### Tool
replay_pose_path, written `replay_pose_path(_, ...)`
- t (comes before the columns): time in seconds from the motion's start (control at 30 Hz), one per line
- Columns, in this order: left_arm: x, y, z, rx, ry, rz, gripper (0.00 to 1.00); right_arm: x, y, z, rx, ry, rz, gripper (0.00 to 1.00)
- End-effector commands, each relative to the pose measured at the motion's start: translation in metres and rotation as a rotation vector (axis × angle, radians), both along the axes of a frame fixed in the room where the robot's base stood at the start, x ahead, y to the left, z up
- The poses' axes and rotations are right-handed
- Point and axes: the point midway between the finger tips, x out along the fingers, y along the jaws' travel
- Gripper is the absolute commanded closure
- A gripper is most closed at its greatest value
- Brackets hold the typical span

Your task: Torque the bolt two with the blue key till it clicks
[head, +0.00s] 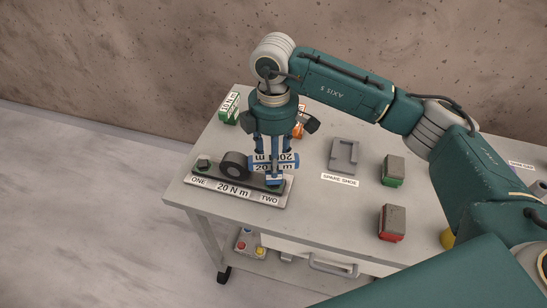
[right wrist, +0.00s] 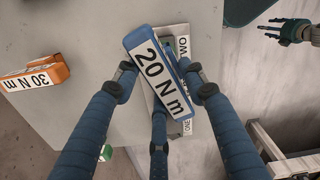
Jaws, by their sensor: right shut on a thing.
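The blue key (head: 287,161), labelled 20 N m, is upright in my right gripper (head: 272,156) in the head view. The gripper points down and is shut on it. The key's lower end is at the TWO end of the fixture plate (head: 232,190), over bolt two, which is hidden. I cannot tell whether it is fully seated. In the right wrist view the blue key (right wrist: 160,75) lies between the fingers. Bolt one (head: 203,163) shows at the plate's left end, beside a dark ring piece (head: 235,164). My left gripper (right wrist: 290,31) appears away from the table, fingers spread, empty.
A green 10 N m key (head: 230,108) and an orange 30 N m key (right wrist: 35,77) stand at the back. A grey spare shoe (head: 343,155), a green-based block (head: 393,170) and a red-based block (head: 392,222) sit to the right. A drawer handle (head: 333,267) sticks out in front.

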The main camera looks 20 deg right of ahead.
Motion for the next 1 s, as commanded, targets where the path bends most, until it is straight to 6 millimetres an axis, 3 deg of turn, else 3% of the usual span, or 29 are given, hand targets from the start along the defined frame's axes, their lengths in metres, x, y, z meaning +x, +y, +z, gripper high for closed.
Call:
replay_pose_path(0.2, 0.000, 0.000, 0.008, 0.000, 0.000, 0.000, 0.50, 0.000, 0.000, 0.012, 0.001, -0.001, 0.001, 1.00)
replay_pose_path(0.63, 0.000, 0.000, 0.010, -0.001, 0.000, 0.000, 0.50, 0.000, 0.000, 0.016, 0.001, -0.001, 0.001, 1.00)
replay_pose_path(1.0, 0.000, -0.001, 0.029, -0.001, 0.000, -0.001, 0.50, 0.000, 0.000, 0.046, 0.002, -0.001, 0.001, 1.00)
